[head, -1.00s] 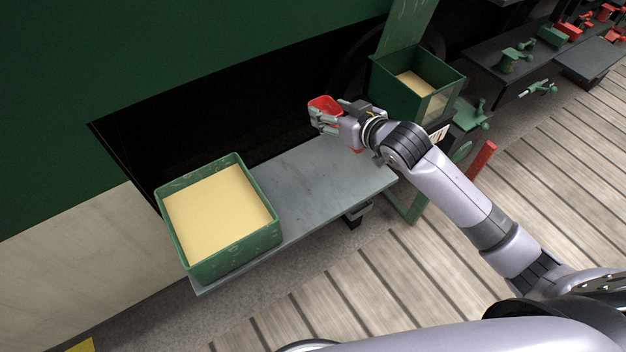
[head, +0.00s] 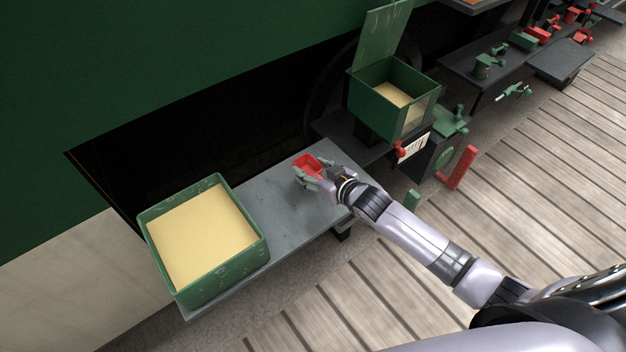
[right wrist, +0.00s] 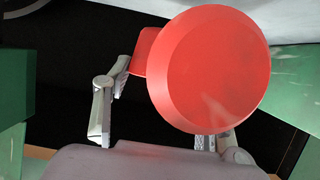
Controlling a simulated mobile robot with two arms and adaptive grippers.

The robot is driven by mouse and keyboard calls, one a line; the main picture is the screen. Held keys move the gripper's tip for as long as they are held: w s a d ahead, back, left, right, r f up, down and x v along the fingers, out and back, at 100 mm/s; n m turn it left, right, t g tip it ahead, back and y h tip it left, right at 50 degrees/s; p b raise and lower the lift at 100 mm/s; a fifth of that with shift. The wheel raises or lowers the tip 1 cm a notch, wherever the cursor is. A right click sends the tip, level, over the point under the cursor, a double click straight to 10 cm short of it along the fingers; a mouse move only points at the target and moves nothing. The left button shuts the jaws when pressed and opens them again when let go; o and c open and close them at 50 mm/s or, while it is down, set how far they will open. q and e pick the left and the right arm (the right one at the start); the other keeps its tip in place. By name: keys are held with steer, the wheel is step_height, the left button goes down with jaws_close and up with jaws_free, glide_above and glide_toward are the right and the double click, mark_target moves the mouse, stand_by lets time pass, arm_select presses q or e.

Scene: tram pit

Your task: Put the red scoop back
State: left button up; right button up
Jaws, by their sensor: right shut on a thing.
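The red scoop (head: 307,164) is held in my right gripper (head: 313,176) over the far right end of the grey bench (head: 287,212). Its open bowl faces up in the head view. In the right wrist view a round red end of the scoop (right wrist: 208,68) fills the upper middle, with part of the bowl behind it. The right gripper's fingers (right wrist: 165,120) are on both sides and shut on the scoop; the grip itself is partly hidden. I cannot tell whether the scoop touches the bench. My left gripper is not in view.
A green box of sand (head: 250,253) stands on the bench's left end. A green bin with a raised lid (head: 365,101) holds sand behind my right gripper. A dark shelf (head: 470,70) with green and red tools is at upper right. Bench between scoop and sand box is clear.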

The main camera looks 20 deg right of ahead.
step_height(320, 180, down, 4)
steer(key=shift+r, duration=0.25)
steer(key=shift+f, duration=0.55)
steer(key=o, duration=1.2)
steer(key=shift+f, duration=0.1)
